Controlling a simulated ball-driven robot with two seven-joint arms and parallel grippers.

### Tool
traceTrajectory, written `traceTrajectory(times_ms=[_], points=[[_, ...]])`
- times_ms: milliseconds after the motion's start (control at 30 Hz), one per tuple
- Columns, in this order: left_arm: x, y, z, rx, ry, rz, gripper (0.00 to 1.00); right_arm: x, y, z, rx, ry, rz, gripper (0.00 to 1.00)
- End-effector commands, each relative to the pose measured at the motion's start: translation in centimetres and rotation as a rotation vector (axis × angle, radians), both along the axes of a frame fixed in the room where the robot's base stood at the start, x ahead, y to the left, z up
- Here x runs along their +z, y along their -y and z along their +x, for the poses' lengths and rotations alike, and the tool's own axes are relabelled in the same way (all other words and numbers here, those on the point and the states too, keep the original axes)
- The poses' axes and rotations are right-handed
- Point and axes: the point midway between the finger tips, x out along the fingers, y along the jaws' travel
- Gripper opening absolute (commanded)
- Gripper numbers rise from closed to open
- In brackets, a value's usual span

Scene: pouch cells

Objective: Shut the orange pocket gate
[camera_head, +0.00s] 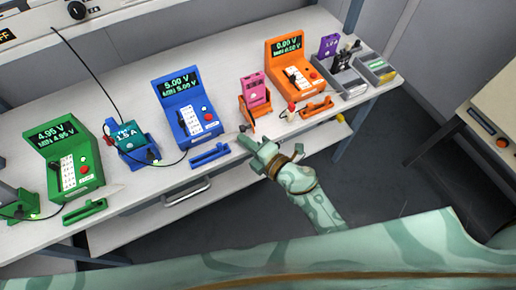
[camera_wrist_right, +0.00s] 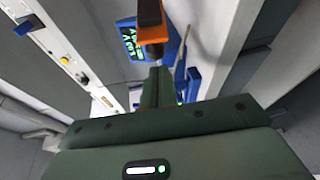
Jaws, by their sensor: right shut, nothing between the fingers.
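The orange pocket (camera_head: 254,110) stands on the bench and holds a pink pouch cell (camera_head: 255,90). Its gate is too small to make out clearly in the head view. My right gripper (camera_head: 244,141) is shut and empty, just in front of and below the pocket by the bench's front edge. In the right wrist view an orange piece (camera_wrist_right: 150,14) with a dark end is just beyond the closed fingertips (camera_wrist_right: 157,72); I cannot tell whether they touch. My left gripper is not in view.
An orange meter (camera_head: 292,68) and an orange handle-shaped bar (camera_head: 317,106) are right of the pocket. A blue meter (camera_head: 184,108) and blue bar (camera_head: 209,154) are left. A green meter (camera_head: 65,158) and teal cell (camera_head: 127,133) stand farther left. Grey trays (camera_head: 347,82) are at the right end.

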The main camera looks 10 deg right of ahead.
Motion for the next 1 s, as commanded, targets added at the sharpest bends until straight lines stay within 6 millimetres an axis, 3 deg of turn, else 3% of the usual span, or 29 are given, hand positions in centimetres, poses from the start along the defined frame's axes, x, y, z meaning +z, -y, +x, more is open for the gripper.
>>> traceTrajectory(times_ms=[267,1000], points=[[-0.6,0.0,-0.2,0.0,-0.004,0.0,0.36,-0.4,-1.2,1.8,-0.001,0.0,0.0,0.0],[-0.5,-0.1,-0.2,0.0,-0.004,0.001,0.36,-0.4,-0.5,1.7,0.063,-0.003,0.007,0.0]])
